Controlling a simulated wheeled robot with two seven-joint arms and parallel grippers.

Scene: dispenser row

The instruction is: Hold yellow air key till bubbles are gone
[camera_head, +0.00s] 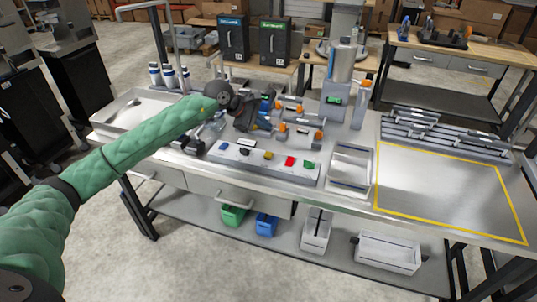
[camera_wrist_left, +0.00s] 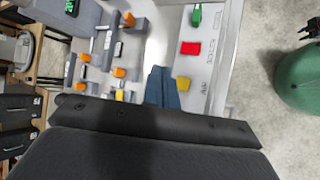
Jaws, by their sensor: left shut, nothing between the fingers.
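The yellow key (camera_head: 268,155) is on the sloped grey key panel (camera_head: 240,167) at the front of the bench, beside the red key (camera_head: 290,161). In the left wrist view the yellow key (camera_wrist_left: 183,83) lies just right of my left gripper's blue-grey fingers (camera_wrist_left: 161,86). My left gripper (camera_head: 262,122) is shut and empty, behind and above the panel. I cannot tell whether it touches anything. No bubbles can be made out.
Dispenser units with orange knobs (camera_head: 282,134) stand behind the panel. The green key (camera_head: 308,164) is at the panel's right end. An empty steel tray (camera_head: 350,168) stands right of the panel. The yellow-outlined area (camera_head: 450,195) is clear.

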